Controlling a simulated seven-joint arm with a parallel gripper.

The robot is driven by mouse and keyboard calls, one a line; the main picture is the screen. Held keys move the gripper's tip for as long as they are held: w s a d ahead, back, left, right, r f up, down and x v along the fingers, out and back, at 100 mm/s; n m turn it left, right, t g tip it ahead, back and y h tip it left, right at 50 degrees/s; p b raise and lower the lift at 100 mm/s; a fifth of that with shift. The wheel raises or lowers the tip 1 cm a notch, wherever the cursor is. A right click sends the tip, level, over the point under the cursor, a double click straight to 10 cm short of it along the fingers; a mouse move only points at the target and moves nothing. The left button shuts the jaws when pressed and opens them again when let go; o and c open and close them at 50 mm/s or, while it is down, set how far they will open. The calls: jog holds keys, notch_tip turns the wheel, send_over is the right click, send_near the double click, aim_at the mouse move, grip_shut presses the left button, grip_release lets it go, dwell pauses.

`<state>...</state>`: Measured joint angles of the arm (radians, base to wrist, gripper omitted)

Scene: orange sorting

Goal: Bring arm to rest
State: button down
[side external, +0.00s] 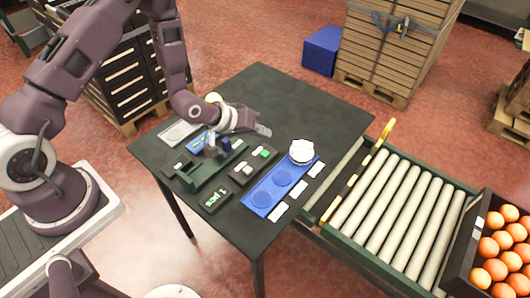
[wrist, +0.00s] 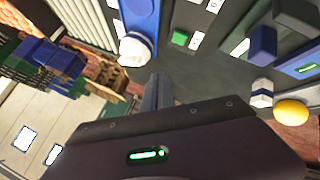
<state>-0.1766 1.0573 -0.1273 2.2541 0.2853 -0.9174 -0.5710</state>
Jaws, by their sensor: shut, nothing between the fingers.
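My gripper (side external: 264,131) is over the black table (side external: 320,98), right of the green fixture, with its fingers shut and nothing between them. The closed fingers also show in the wrist view (wrist: 158,92). My arm reaches in from the left and bends down to the table. I cannot tell exactly how high the fingertips are above the table top.
A blue tray (side external: 263,201) with round recesses carries a white round object (side external: 301,151) at its far end. A green fixture (side external: 212,172) stands left of it. A yellow round thing (wrist: 291,112) is close by. A roller conveyor (side external: 400,205) and orange crate (side external: 475,245) are right.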

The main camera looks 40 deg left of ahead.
dwell(0.5)
jog(key=s+a+r+m+g+y, duration=0.1)
jog(key=s+a+r+m, duration=0.15)
jog(key=r, duration=0.75)
jog(key=s+a+r+m+y, duration=0.15)
jog(key=s+r, duration=0.25)
jog(key=r, duration=0.7)
jog(key=s+r+g, duration=0.1)
jog(key=s+r, duration=0.3)
jog(key=s, duration=0.7)
jog(key=s+d+r+m+g, duration=0.1)
jog(key=s+r, duration=0.3)
jog(key=s, duration=0.8)
jog(key=shift+s+r, duration=0.2)
jog(key=shift+r, duration=0.15)
